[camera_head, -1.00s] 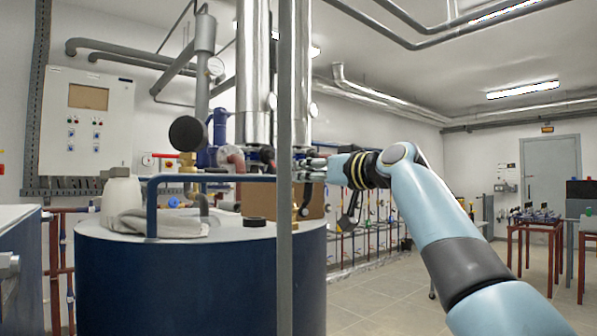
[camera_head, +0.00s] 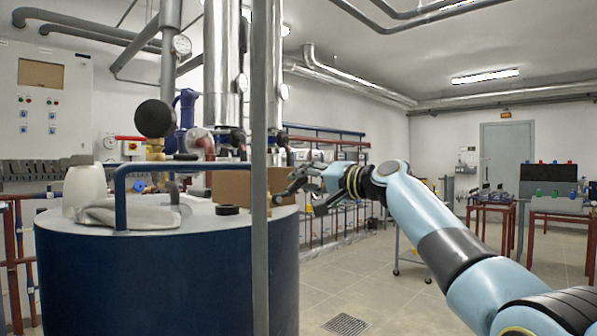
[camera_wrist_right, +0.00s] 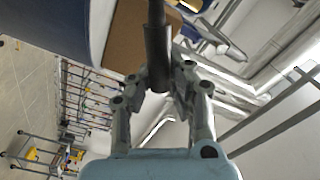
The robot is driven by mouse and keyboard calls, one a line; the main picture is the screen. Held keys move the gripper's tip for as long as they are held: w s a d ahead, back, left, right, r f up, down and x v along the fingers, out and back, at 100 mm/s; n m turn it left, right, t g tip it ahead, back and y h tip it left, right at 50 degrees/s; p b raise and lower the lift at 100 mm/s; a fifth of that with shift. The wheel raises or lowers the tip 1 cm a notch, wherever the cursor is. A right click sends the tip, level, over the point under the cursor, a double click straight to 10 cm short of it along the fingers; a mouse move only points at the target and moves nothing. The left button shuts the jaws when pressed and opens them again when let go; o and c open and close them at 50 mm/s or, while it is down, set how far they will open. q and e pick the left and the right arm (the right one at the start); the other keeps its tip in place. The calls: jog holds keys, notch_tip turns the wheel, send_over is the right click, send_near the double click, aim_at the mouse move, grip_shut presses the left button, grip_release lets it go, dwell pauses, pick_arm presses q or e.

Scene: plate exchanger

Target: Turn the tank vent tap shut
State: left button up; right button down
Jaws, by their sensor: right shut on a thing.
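The blue tank (camera_head: 165,275) stands at the left in the head view, with a pale top. My right gripper (camera_head: 291,188) is beside the right edge of the tank top, just right of a thin grey upright post. In the right wrist view my right gripper (camera_wrist_right: 157,85) is shut on a dark grey bar (camera_wrist_right: 156,48), which runs between its fingers and up out of the picture. I cannot tell for sure whether this bar is the vent tap's lever. The post hides part of the tank near the gripper. My left gripper is not in view.
A white canister (camera_head: 85,188), a folded cloth (camera_head: 128,215), a black ring (camera_head: 228,210) and a cardboard box (camera_head: 232,188) sit on the tank top. A blue pipe rail (camera_head: 120,200) rises over it. Floor at the right is clear before red-legged tables (camera_head: 490,212).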

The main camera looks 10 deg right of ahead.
jog(key=shift+w+d+f+m, duration=0.1)
jog(key=shift+d+f+m, duration=0.05)
jog(key=shift+f+m, duration=0.7)
jog(key=shift+w+d+f+m, duration=0.15)
jog(key=shift+f+m, duration=0.4)
jog(key=shift+m, duration=0.6)
jog(key=shift+w+d+f+m, duration=0.1)
jog(key=shift+d+f+m, duration=0.05)
jog(key=shift+f+m, duration=0.7)
jog(key=shift+r, duration=0.1)
jog(key=c, duration=1.2)
grip_release()
jog(key=shift+r, duration=0.1)
jog(key=shift+s, duration=0.1)
jog(key=v, duration=1.2)
